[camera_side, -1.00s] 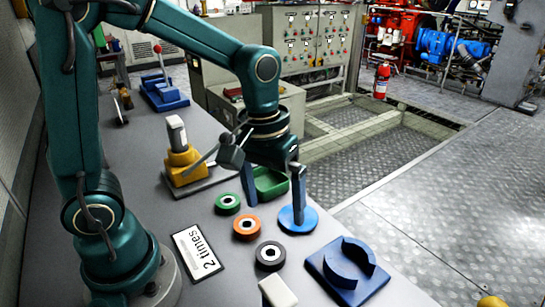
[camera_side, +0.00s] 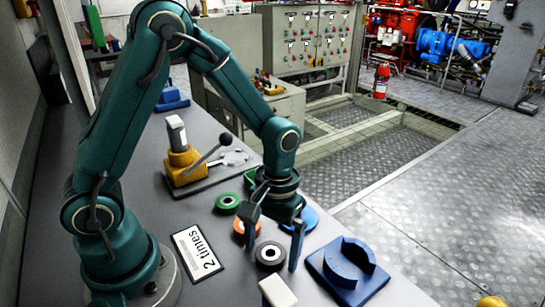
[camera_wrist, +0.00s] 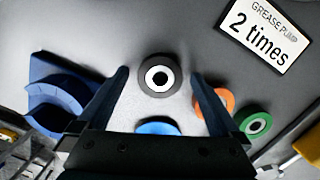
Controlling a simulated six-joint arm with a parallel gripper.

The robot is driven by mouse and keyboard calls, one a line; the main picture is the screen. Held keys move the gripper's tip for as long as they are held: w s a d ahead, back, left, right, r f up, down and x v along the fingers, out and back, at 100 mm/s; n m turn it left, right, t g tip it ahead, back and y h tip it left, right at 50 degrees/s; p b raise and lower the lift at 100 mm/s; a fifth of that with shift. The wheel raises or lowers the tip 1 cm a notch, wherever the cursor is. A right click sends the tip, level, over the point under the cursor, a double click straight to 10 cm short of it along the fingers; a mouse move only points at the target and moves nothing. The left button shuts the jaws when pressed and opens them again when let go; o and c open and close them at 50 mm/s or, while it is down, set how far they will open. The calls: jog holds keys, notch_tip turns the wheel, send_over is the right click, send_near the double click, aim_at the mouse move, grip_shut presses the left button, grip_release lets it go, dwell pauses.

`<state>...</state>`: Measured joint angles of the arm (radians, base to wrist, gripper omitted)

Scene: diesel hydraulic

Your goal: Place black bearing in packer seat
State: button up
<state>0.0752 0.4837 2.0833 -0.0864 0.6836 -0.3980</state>
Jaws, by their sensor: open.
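The black bearing (camera_side: 270,256) is a dark ring with a white-rimmed centre hole, lying flat on the grey bench. In the wrist view the bearing (camera_wrist: 158,76) shows ahead, between my two fingers. My gripper (camera_side: 272,250) is open and empty, above and close to the bearing; it also frames the bearing in the wrist view (camera_wrist: 158,74). The blue packer seat (camera_side: 328,262), a square base with a raised curved wall, stands to the right of the bearing. The seat shows at left in the wrist view (camera_wrist: 45,95). I see nothing in the seat.
An orange ring (camera_wrist: 213,102) and a green ring (camera_side: 228,203) lie near the bearing. A blue disc (camera_side: 311,217) is partly hidden behind my gripper. A "2 times" sign (camera_side: 197,253), a white block (camera_side: 278,291) and a yellow lever device (camera_side: 184,160) are also on the bench.

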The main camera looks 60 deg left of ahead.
grip_shut()
jog(key=shift+r, duration=0.15)
